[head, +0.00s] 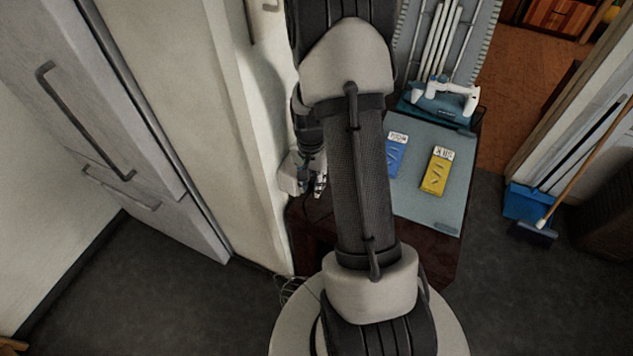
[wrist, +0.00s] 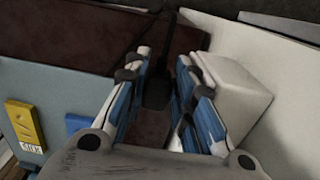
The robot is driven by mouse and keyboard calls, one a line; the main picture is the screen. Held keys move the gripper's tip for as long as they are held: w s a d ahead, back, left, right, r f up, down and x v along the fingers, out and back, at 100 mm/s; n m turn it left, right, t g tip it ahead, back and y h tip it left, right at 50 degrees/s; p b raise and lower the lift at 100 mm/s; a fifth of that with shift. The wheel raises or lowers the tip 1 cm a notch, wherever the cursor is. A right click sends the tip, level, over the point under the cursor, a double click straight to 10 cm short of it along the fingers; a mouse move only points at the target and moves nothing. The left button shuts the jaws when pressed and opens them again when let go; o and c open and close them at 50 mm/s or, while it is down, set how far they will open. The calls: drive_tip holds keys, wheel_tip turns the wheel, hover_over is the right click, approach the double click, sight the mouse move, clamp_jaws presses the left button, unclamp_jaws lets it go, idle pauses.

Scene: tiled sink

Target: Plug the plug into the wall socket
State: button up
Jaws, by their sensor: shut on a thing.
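The dark plug (wrist: 157,92) is between the two blue-and-white fingers of my gripper (wrist: 168,75) in the wrist view. My gripper is shut on it, and a dark cable leads away from its far end. The white wall socket box (wrist: 238,88) is just right of the right finger. In the head view the socket (head: 289,174) is on the cream wall above the table's left edge, with my gripper (head: 319,186) close to its right side. The socket's holes are not visible. The plug is too small to make out in the head view.
A dark wooden table (head: 448,258) carries a grey-blue mat (head: 421,208) with a blue packet (head: 396,158) and a yellow packet (head: 436,172). A teal rack (head: 455,105) stands behind. The cream wall (head: 262,140) borders my gripper on the left. My arm hides the table's middle.

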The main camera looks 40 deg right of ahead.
sight(312, 182)
drive_tip(key=shift+w+r+t, duration=0.15)
drive_tip(key=shift+w+t, duration=0.05)
drive_tip(key=shift+w, duration=0.4)
drive_tip(key=shift+w+r+t, duration=0.15)
drive_tip(key=shift+w+t, duration=0.05)
drive_tip(key=shift+w, duration=0.35)
drive_tip(key=o, duration=0.7)
drive_tip(key=shift+o, duration=1.3)
drive_tip(key=shift+r, duration=0.2)
drive_tip(key=shift+o, duration=0.4)
drive_tip(key=r, duration=0.5)
drive_tip(key=shift+s+a+r, duration=0.25)
drive_tip(key=shift+s+r, duration=0.05)
drive_tip(key=shift+s+d+r+g, duration=0.25)
drive_tip(key=shift+s+r+g, duration=0.05)
drive_tip(key=shift+s+r, duration=0.4)
drive_tip(key=shift+d, duration=0.1)
